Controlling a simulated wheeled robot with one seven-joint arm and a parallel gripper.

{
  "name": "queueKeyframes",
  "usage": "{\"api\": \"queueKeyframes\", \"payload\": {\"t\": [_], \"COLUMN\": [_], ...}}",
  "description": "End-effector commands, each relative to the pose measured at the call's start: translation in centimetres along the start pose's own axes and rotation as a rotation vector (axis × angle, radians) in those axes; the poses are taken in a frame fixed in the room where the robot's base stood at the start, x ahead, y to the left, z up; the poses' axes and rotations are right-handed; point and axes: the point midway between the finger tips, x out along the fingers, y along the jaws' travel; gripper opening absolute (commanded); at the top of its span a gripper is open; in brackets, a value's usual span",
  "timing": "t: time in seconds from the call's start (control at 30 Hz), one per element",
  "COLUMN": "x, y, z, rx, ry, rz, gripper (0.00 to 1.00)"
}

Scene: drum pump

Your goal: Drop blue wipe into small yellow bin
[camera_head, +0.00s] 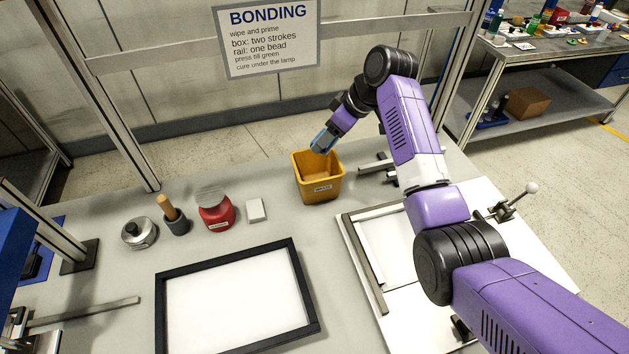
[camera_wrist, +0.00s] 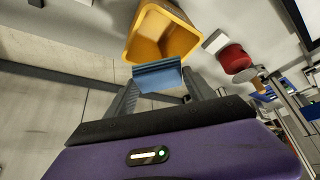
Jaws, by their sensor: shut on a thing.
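My gripper (camera_head: 323,146) is above the bin's back right rim in the head view. The gripper is shut on the blue wipe (camera_wrist: 158,76), a folded blue piece held between the fingers (camera_wrist: 160,95). The wipe also shows in the head view (camera_head: 322,140). In the wrist view the wipe overlaps the bin's near rim. The bin looks empty where its inside shows.
Left of the bin stand a white block (camera_head: 256,211), a red container (camera_head: 215,212), a dark cup with a wooden handle (camera_head: 174,217) and a metal pot (camera_head: 140,232). A black-framed white panel (camera_head: 238,300) lies in front. A white fixture (camera_head: 375,255) lies right.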

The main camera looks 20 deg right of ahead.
Motion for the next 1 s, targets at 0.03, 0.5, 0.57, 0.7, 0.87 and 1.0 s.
{"api": "queueKeyframes", "payload": {"t": [0.03,0.5,0.57,0.7,0.87,1.0], "x": [0.93,1.65,1.65,1.65,1.65,1.09], "y": [0.00,0.00,-0.01,-0.01,-0.01,0.03], "z": [0.53,0.94,0.94,0.95,0.95,0.96], "rx": [0.000,0.000,0.000,0.000,0.000,0.000], "ry": [0.000,0.000,0.000,0.000,0.000,0.001], "rz": [0.000,0.000,0.000,0.000,0.000,0.001], "gripper": [0.25,0.68,0.80,0.88,0.88,0.88]}}
